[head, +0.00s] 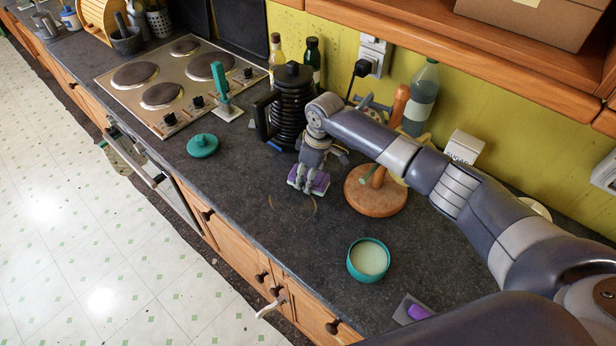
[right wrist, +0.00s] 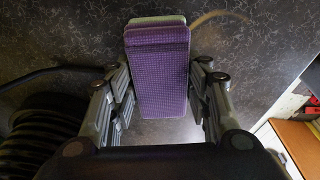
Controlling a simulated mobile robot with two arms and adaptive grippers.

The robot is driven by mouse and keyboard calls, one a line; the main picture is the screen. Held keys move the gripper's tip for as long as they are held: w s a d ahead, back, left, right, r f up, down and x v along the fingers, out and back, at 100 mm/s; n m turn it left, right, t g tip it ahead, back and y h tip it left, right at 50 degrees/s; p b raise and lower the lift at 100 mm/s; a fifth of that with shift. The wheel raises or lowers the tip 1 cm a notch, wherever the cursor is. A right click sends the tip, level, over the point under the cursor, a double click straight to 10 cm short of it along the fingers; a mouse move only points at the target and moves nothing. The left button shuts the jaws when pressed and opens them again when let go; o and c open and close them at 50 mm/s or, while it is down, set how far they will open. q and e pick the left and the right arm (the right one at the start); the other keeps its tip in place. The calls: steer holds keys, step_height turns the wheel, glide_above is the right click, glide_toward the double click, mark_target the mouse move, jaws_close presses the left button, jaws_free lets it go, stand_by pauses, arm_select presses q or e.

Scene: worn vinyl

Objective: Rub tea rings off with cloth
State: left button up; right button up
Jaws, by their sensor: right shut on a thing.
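My right gripper (head: 309,176) is shut on a folded purple cloth (head: 312,184) with a pale edge, low over the dark worktop. In the right wrist view the cloth (right wrist: 160,70) sits between the two fingers of my right gripper (right wrist: 158,90). Faint brown tea ring marks (head: 272,202) show on the worktop just in front of the cloth. A brown arc of a tea ring (right wrist: 215,17) also shows beside the cloth in the right wrist view. The cloth and gripper may hide part of the marks. I cannot tell whether the cloth touches the worktop. My left gripper is not in view.
A black ribbed kettle-like vessel (head: 291,108) stands close behind-left of the gripper. A wooden stand (head: 370,198) is to its right. An open teal tin (head: 368,260) is nearer. A teal lid (head: 202,146) lies left, by the hob (head: 150,90). The worktop's front edge is close.

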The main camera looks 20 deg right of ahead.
mark_target(296, 198)
steer(key=shift+f+b, duration=0.45)
steer(key=shift+f, duration=0.45)
stand_by(1.4)
steer(key=shift+s+a+r+p, duration=0.15)
steer(key=shift+s+a+p, duration=0.55)
steer(key=shift+a+p, duration=0.35)
steer(key=shift+s+a+p, duration=0.4)
steer(key=shift+a+p, duration=0.15)
steer(key=shift+a, duration=0.1)
steer(key=shift+s+a, duration=0.15)
steer(key=shift+a, duration=0.05)
steer(key=shift+a, duration=0.1)
